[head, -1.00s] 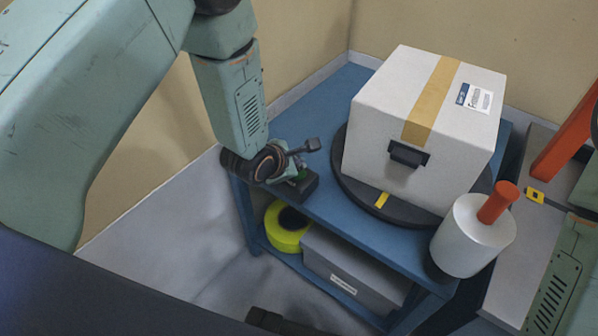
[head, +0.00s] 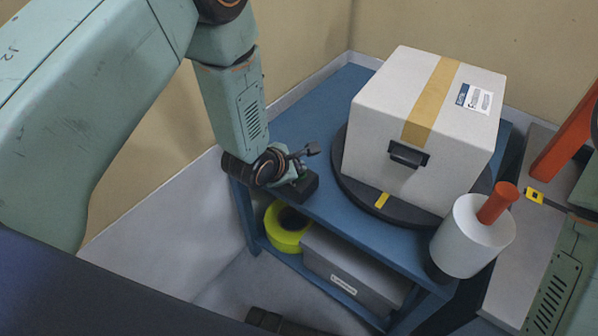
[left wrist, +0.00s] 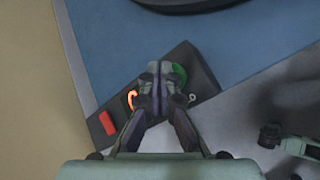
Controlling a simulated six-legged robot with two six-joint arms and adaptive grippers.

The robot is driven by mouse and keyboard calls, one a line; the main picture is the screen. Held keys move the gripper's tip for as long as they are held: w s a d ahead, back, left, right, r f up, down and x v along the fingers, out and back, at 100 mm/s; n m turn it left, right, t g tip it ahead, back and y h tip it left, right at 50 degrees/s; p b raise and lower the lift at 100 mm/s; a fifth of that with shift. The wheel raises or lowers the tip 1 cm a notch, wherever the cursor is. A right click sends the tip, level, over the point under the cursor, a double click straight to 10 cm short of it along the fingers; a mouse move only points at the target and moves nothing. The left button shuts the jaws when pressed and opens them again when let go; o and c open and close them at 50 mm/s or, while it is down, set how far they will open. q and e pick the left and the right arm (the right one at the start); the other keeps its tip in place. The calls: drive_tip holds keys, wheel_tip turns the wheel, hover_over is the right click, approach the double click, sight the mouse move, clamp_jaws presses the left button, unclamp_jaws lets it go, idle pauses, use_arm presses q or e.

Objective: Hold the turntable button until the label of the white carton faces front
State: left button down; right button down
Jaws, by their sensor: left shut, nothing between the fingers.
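The white carton (head: 375,150) stands on the black turntable (head: 350,185), with tan tape over its top. Its white and blue label (head: 474,98) shows on the top face, near the right edge. A dark handle slot is on the side toward me. My left gripper (head: 300,185) is shut and empty, over the dark button box (head: 309,184) at the table's left edge. In the left wrist view, the fingertips (left wrist: 160,88) partly cover the green button (left wrist: 179,75). I cannot tell whether they press it. A red button (left wrist: 107,123) is beside them.
A white roll with a red handle (head: 470,238) stands at the blue table's (head: 335,105) right front corner. The lower shelf holds a yellow-green tape roll (head: 285,238) and a grey box (head: 350,265). A grey surface (head: 515,240) lies to the right.

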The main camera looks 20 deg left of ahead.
use_arm(q)
drive_tip(key=shift+f, duration=0.45)
idle(4.0)
drive_tip(key=shift+r, duration=0.1)
drive_tip(key=shift+r+p, duration=0.8)
drive_tip(key=shift+p, duration=0.15)
wheel_tip(320, 180, up, 5)
drive_tip(key=p, duration=0.5)
idle(1.0)
